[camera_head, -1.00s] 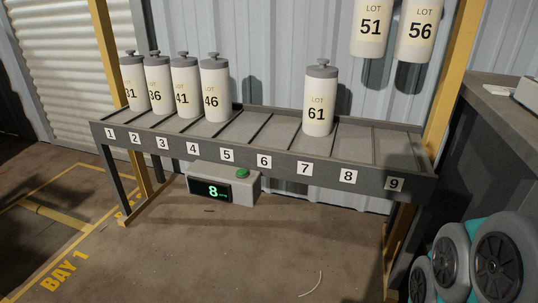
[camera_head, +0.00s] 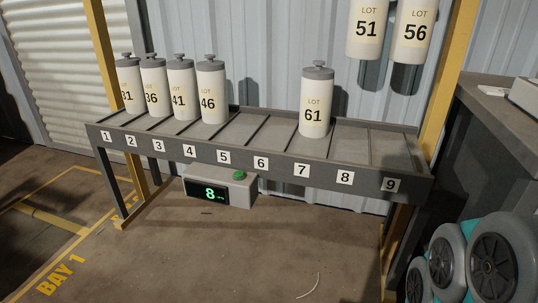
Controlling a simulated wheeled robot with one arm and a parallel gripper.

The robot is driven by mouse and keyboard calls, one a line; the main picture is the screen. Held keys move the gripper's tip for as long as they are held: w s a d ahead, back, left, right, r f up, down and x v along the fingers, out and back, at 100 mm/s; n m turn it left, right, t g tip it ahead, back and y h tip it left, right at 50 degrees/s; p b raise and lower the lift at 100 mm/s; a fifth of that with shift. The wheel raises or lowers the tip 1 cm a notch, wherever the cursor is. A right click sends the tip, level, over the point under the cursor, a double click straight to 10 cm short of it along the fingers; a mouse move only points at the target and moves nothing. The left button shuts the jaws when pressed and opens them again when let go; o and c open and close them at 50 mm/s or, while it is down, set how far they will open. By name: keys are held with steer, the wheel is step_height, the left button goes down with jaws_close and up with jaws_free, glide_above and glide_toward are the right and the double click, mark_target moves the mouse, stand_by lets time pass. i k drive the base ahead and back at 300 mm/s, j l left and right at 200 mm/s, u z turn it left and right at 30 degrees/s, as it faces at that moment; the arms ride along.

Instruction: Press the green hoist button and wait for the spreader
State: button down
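The green hoist button (camera_head: 239,175) sits on top of a grey control box (camera_head: 236,193) that hangs under the front of the rack, below slots 4 to 6. Its dark display (camera_head: 209,192) shows a green 8. Two canisters, LOT 51 (camera_head: 367,28) and LOT 56 (camera_head: 414,28), hang in the air above the right part of the rack. Their tops, and whatever holds them, are cut off by the picture's upper edge. The spreader itself is not visible. My gripper is not in view.
The numbered rack (camera_head: 262,163) holds LOT 31, LOT 36, LOT 41 and LOT 46 (camera_head: 211,92) at left, and LOT 61 (camera_head: 315,104) at slot 7. A bench (camera_head: 500,110) and wheels (camera_head: 503,262) stand at right.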

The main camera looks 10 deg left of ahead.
mark_target(238, 174)
steer(key=j, duration=0.6)
steer(key=i+j+u, duration=0.1)
steer(key=j, duration=1.1)
steer(key=i+j, duration=0.1)
steer(key=j, duration=0.45)
steer(key=j+u, duration=0.1)
steer(key=j, duration=0.5)
steer(key=i+j, duration=0.15)
steer(key=j, duration=0.45)
steer(key=u, duration=0.05)
